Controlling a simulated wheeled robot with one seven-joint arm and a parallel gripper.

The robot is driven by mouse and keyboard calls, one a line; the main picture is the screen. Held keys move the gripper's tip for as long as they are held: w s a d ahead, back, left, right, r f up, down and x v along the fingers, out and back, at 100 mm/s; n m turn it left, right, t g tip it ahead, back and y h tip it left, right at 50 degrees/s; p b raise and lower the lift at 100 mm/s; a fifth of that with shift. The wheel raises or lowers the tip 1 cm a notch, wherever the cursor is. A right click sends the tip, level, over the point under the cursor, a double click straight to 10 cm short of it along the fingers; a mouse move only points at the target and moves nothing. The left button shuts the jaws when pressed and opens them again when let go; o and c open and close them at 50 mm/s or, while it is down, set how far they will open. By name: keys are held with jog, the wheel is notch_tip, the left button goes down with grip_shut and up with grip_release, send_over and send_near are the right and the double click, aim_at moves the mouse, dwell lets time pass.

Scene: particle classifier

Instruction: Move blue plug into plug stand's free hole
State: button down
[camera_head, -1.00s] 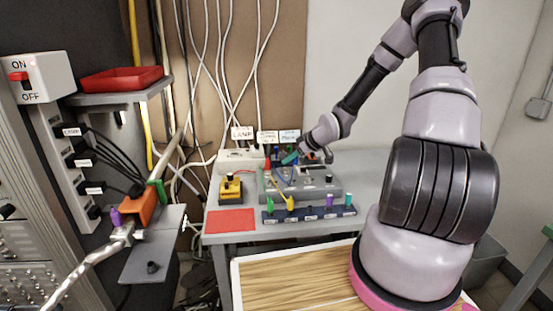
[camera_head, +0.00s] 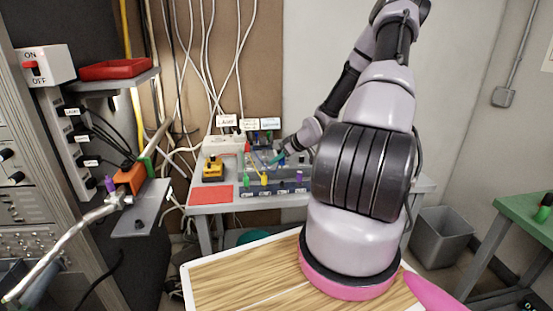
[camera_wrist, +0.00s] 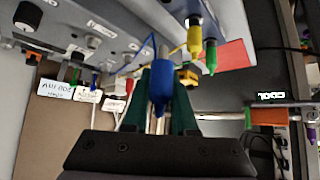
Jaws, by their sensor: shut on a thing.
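My gripper (camera_wrist: 160,95) has green fingers and is shut on a blue plug (camera_wrist: 161,92), which it holds up close to the camera. In the head view my gripper (camera_head: 279,158) is small, over the grey console on the workbench; the plug cannot be made out there. The plug stand (camera_head: 285,188) is a dark blue strip along the bench's front, holding a green plug (camera_head: 246,182), a yellow plug (camera_head: 264,180) and a purple plug (camera_head: 299,177). The wrist view shows a yellow plug (camera_wrist: 194,38) and a green plug (camera_wrist: 211,57) near the held plug. The free hole cannot be made out.
The grey console (camera_wrist: 90,20) lies close to my gripper in the wrist view. A red mat (camera_head: 211,195) and a yellow device (camera_head: 213,168) lie left of the console. White cables (camera_head: 213,80) hang behind. A grey bin (camera_head: 440,235) and a green table (camera_head: 525,215) stand at the right.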

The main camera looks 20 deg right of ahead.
send_over(278, 184)
jog(key=shift+s+a+f, duration=0.1)
jog(key=shift+a+f, duration=0.05)
jog(key=shift+f, duration=2.5)
jog(key=shift+f, duration=1.45)
jog(key=c, duration=0.6)
grip_release()
jog(key=shift+c, duration=0.2)
jog(key=v, duration=1.1)
